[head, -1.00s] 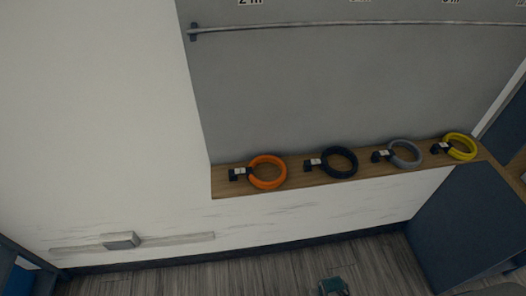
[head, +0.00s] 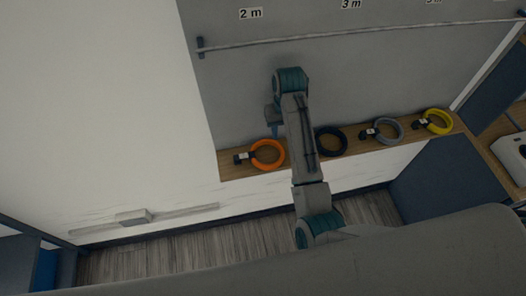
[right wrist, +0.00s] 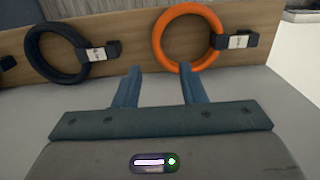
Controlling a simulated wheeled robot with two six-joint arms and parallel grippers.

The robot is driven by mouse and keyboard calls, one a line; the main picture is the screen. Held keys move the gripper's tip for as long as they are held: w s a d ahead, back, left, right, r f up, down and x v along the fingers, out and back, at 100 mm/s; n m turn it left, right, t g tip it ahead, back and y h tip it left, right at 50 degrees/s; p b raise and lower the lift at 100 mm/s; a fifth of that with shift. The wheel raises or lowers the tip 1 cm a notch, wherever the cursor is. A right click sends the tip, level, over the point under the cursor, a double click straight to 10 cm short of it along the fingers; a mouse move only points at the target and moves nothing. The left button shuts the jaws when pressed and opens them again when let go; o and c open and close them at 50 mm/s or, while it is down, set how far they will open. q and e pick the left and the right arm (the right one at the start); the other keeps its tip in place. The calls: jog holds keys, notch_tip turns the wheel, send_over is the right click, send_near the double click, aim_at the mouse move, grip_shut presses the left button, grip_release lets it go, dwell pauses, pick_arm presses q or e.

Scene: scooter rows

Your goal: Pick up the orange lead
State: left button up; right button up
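The orange lead (head: 268,166) is a coiled ring with a dark connector and white tag, lying at the left end of a wooden shelf (head: 232,172). My right gripper (head: 275,131) is above the shelf, close to the orange lead's far side. In the right wrist view the gripper (right wrist: 159,75) is open and empty. The orange lead (right wrist: 160,40) stands ahead and to the right there, its near edge overlapping the right fingertip in the picture; I cannot tell whether they touch. My left gripper is not in view.
A black coiled lead (head: 330,152), a grey one (head: 388,142) and a yellow one (head: 446,122) lie along the same shelf. A grey panel (head: 235,80) with a rail (head: 400,33) rises behind it. A blue cabinet (head: 430,185) stands at the right.

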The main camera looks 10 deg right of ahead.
send_over(281, 149)
jog(key=f, duration=0.5)
jog(key=shift+s, duration=0.2)
notch_tip(281, 149, down, 5)
jog(key=p, duration=0.3)
jog(key=shift+w+d+r, duration=0.15)
jog(key=shift+f, duration=0.4)
jog(key=shift+c, duration=0.5)
grip_shut()
